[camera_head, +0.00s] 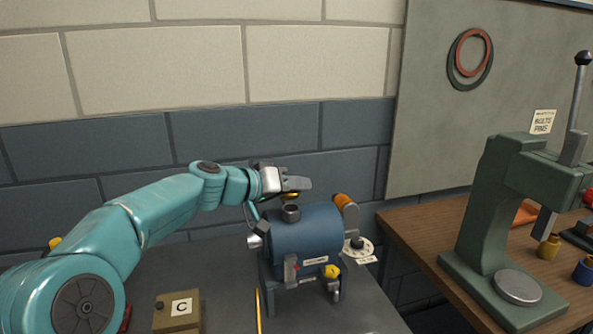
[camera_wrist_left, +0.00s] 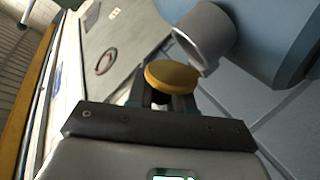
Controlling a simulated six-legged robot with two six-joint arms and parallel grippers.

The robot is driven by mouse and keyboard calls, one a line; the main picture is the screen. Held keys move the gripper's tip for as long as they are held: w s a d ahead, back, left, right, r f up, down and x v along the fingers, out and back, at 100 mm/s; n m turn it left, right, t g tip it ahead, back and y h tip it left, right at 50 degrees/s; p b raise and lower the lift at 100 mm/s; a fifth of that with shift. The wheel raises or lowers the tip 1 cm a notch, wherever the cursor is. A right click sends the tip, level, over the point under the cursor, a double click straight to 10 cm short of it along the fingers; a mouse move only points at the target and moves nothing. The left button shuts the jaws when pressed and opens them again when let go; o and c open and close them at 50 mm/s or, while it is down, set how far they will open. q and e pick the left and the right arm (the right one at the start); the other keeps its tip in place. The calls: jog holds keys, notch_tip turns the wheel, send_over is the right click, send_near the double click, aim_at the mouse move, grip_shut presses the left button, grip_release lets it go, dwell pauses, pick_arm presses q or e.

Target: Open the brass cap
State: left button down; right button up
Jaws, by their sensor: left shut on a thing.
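The blue casing (camera_head: 305,240) is a barrel-shaped body on legs on the grey bench. A short grey neck (camera_head: 291,213) stands up from its top; it also shows in the left wrist view (camera_wrist_left: 205,36). My left gripper (camera_head: 294,186) is above the neck and shut on the round brass cap (camera_wrist_left: 172,76). In the head view the cap (camera_head: 290,195) is mostly hidden by the fingers, and it appears just above the neck with a small gap. My right gripper is not in view.
A box marked C (camera_head: 178,313) sits on the bench left of the casing. A green press (camera_head: 505,220) stands on the wooden table at right.

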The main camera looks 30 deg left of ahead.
pick_arm(q)
jog(key=n+g+h+p, duration=0.1)
jog(key=n+p, duration=0.1)
jog(key=p, duration=0.3)
jog(key=w+a+n+g+h+p, duration=0.1)
jog(key=n+g+p, duration=0.1)
jog(key=p, duration=0.3)
jog(key=w+a+n+g+h+p, duration=0.1)
jog(key=n+p, duration=0.1)
jog(key=p, duration=0.2)
jog(key=shift+a+f+n+h+p, duration=0.1)
jog(key=shift+f+n+h+p, duration=0.2)
jog(key=shift+p, duration=0.1)
jog(key=shift+a+f+n+g+h+p, duration=0.15)
jog(key=shift+f+n+g+h+p, duration=0.45)
jog(key=shift+p, duration=0.55)
jog(key=shift+r, duration=0.1)
jog(key=c, duration=1)
grip_release()
